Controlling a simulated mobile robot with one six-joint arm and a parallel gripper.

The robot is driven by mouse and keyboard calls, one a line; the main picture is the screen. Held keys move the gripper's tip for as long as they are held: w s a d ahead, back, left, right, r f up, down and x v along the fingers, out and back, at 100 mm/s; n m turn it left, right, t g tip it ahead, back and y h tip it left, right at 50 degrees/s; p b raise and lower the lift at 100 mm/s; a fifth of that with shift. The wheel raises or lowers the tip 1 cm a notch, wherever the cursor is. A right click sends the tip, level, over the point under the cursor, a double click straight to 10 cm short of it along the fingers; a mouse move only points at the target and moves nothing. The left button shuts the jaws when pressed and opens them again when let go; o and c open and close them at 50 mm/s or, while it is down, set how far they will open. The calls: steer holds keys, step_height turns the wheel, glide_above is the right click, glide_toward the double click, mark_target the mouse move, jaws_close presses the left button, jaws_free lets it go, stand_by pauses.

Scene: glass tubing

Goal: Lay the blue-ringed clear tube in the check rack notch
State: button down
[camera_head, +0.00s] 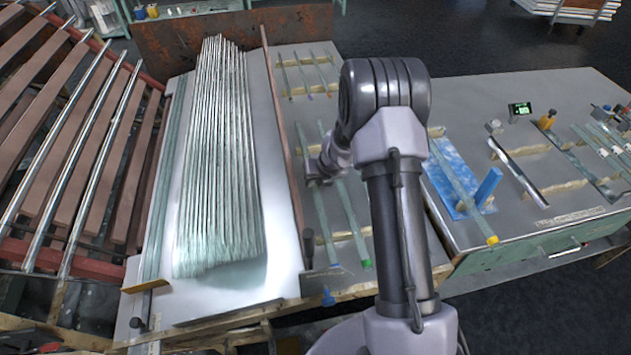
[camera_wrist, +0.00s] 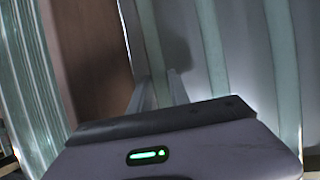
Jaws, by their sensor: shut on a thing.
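My gripper (camera_head: 316,181) is low over the middle table, at the left of two long pale tubes lying side by side. In the wrist view its two fingers (camera_wrist: 160,88) are on either side of a clear tube (camera_wrist: 154,45), and the gripper is shut on it. This left tube (camera_head: 330,240) runs front to back. The neighbouring tube (camera_head: 353,225) has a green end. No check rack notch can be picked out for certain; a wooden-barred rack (camera_head: 530,150) stands on the right table.
A large bundle of glass tubes (camera_head: 215,160) lies on the white table to the left. A yellow-ended tube (camera_head: 465,195) lies over a blue board near a blue post (camera_head: 489,186). A small green display (camera_head: 520,109) stands at the right. More tubes lie at the far right.

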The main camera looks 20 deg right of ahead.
steer(key=shift+f, duration=0.3)
steer(key=c, duration=1.2)
jaws_free()
steer(key=shift+r, duration=0.15)
